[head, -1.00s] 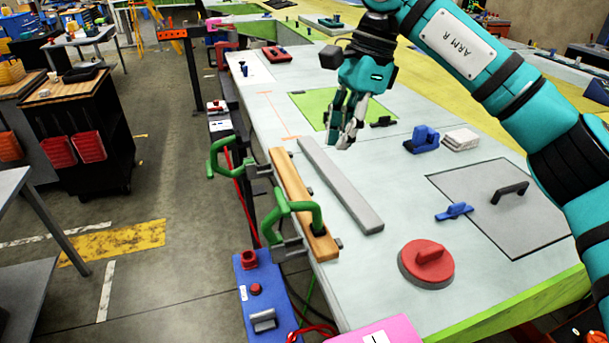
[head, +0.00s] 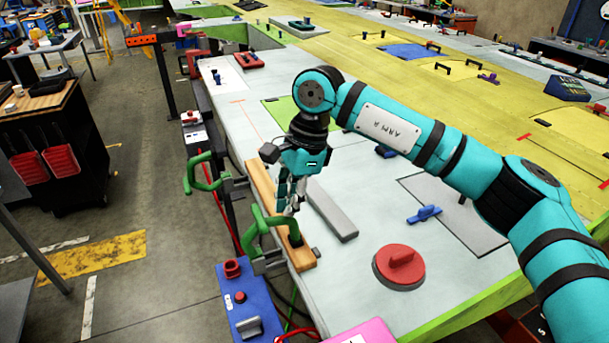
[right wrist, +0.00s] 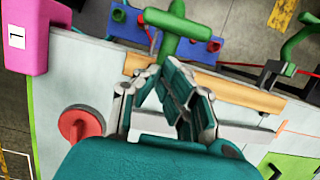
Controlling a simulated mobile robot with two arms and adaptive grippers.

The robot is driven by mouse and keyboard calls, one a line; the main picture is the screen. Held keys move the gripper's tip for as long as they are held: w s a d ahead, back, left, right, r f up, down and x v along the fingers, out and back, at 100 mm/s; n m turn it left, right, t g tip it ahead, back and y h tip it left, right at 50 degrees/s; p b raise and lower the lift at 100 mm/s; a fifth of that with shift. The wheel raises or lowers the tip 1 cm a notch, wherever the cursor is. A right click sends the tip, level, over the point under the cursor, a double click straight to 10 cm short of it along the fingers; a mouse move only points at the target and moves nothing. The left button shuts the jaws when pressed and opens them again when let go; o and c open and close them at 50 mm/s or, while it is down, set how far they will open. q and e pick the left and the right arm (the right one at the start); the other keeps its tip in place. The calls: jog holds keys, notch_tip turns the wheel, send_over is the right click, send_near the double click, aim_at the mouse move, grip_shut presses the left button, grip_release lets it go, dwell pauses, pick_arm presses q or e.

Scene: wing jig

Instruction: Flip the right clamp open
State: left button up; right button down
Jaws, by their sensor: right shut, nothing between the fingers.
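The right clamp, with a green handle (head: 262,228), sits at the near end of the wooden strip (head: 261,188) on the table's left edge. Its handle also shows just beyond the fingertips in the right wrist view (right wrist: 180,27). The left clamp, also green (head: 203,174), is farther back along the same edge. My right gripper (head: 291,206) is shut and empty, pointing down just above and beside the right clamp's handle; whether it touches is unclear. It also shows in the right wrist view (right wrist: 165,72). My left gripper is out of view.
A grey bar (head: 331,212) lies beside the wooden strip. A red round handled piece (head: 399,266) and a blue handle (head: 424,214) are to the right. A blue control box (head: 250,303) and a pink block (head: 364,333) are near the front edge.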

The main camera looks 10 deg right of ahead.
jog(key=shift+s+a+p, duration=0.15)
jog(key=shift+s+a, duration=0.05)
jog(key=shift+a, duration=0.3)
jog(key=shift+s+a+p, duration=0.15)
jog(key=shift+a, duration=0.3)
jog(key=shift+d, duration=0.1)
